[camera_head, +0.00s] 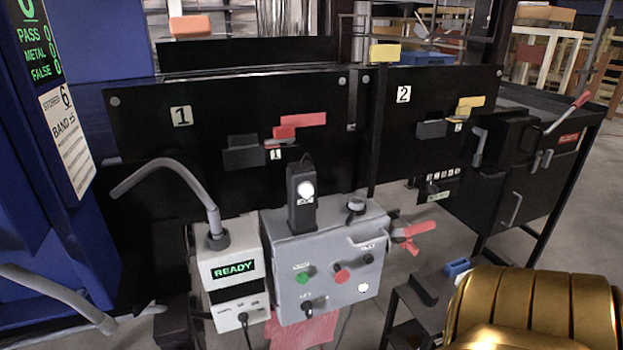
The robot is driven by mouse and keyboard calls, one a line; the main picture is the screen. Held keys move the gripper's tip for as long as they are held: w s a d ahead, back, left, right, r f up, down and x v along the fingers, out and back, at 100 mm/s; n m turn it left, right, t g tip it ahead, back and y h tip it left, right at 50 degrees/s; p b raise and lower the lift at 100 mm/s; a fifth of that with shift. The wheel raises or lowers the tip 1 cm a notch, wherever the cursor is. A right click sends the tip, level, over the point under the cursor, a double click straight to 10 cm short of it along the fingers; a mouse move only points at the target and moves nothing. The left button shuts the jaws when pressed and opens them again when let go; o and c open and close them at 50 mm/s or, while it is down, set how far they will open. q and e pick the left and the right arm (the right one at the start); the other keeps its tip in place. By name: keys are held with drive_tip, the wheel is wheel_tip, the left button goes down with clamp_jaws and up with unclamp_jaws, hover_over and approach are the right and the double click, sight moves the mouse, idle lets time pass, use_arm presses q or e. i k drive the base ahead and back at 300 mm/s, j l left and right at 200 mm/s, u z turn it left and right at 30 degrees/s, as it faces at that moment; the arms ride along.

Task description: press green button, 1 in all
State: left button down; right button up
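The green button (302,278) sits on the front face of a grey control box (325,296), left of a red button (342,274). Nothing covers it. A gold, ribbed part of my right arm fills the lower right corner, right of the box and apart from it. Its fingertips do not show. My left gripper does not show.
A white unit with a READY display (234,269) stands left of the box. A black device with a lit white lamp (304,189) and a red-handled lever (412,235) are on the box. Black panels numbered 1 (181,116) and 2 (404,94) stand behind. A blue cabinet (30,130) is at left.

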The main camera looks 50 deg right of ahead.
sight(302, 278)
drive_tip(key=z, duration=1.8)
